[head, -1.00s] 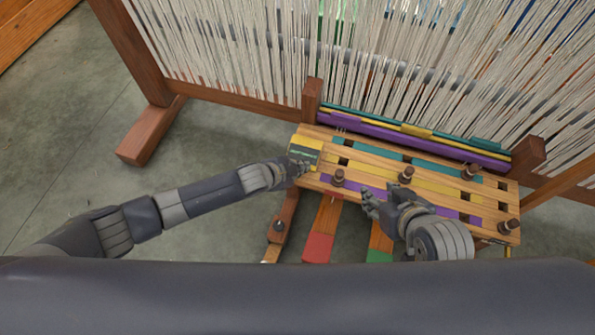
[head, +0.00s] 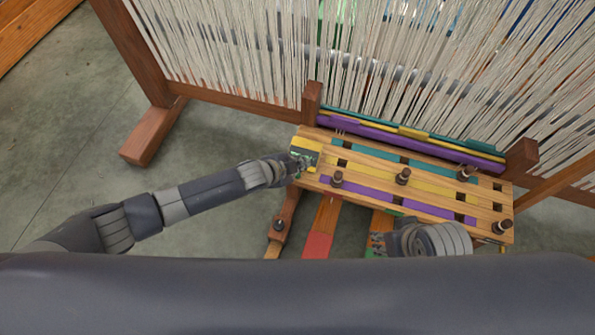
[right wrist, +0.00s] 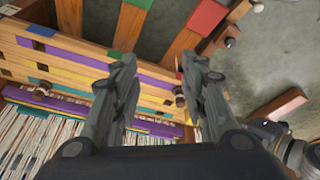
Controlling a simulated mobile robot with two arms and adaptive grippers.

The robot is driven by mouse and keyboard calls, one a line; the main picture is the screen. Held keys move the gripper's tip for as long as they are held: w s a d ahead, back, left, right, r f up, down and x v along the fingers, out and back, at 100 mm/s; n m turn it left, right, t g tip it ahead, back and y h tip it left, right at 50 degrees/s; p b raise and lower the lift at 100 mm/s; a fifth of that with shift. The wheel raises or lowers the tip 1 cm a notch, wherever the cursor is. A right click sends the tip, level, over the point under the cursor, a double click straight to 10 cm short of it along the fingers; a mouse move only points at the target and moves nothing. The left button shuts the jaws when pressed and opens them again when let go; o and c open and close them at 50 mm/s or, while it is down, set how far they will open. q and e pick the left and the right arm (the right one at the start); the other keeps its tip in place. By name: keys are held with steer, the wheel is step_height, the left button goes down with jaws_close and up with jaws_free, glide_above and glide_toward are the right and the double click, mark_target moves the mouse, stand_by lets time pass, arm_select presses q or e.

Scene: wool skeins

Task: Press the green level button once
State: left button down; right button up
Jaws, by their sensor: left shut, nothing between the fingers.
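My left gripper (head: 298,168) is shut and empty at the left end of the wooden bench (head: 390,163), at a yellow block with a dark, green-marked panel (head: 306,150); whether it touches is unclear. My right gripper is low at the bench's near side in the head view (head: 388,243); in the right wrist view (right wrist: 160,60) its fingers are apart with nothing between them. A small green patch shows on the bench's near edge (right wrist: 113,54). A green-ended wooden bar (right wrist: 140,4) is beside a red-ended bar (right wrist: 207,17). I cannot tell which green part is the button.
A loom with pale hanging threads (head: 240,50) stands behind the bench. Several dark pegs stand up from the bench, one near its middle (head: 403,176). A wooden loom foot (head: 152,137) is at left. Grey floor (head: 70,150) is clear around it.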

arm_select(q)
steer(key=shift+r+p, duration=0.55)
steer(key=shift+r, duration=0.45)
arm_select(e)
steer(key=shift+x, duration=1.55)
arm_select(q)
steer(key=shift+s+d, duration=0.1)
arm_select(e)
steer(key=shift+r, duration=0.1)
